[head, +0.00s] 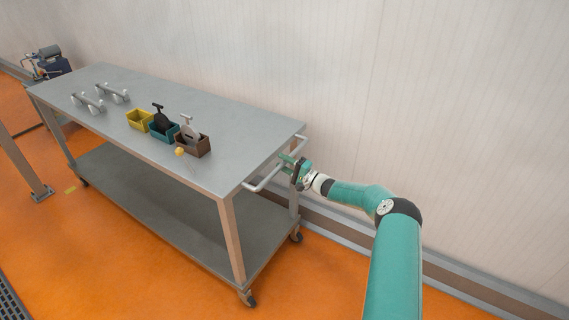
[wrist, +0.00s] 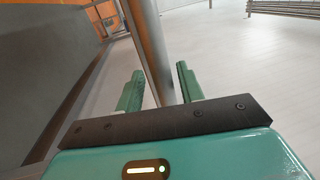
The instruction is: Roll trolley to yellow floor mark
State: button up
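The trolley (head: 225,128) is a long grey metal table with a lower shelf and castors, standing along the wall in the head view. Its push handle (head: 262,186) is a bar at the near right end; the bar also shows in the wrist view (wrist: 151,45). My gripper (head: 288,163) is at the wall-side part of this handle. In the wrist view the two green fingers of my gripper (wrist: 160,78) stand apart on either side of the bar, with a gap visible. A small yellow floor mark (head: 71,190) lies on the orange floor near the trolley's far left end.
On the trolley top are yellow (head: 139,119), teal (head: 164,129) and brown (head: 192,146) bins, dark and grey clamp-like tools, and two grey handled parts (head: 88,103). A post (head: 22,165) stands at left, machinery (head: 50,62) at the far left. The front floor is clear.

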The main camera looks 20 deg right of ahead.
jog(key=shift+r, duration=0.15)
jog(key=shift+d, duration=0.1)
jog(key=shift+s+d, duration=0.3)
jog(key=shift+s, duration=0.1)
jog(key=v, duration=1.2)
jog(key=shift+s+d, duration=0.2)
jog(key=shift+s, duration=0.15)
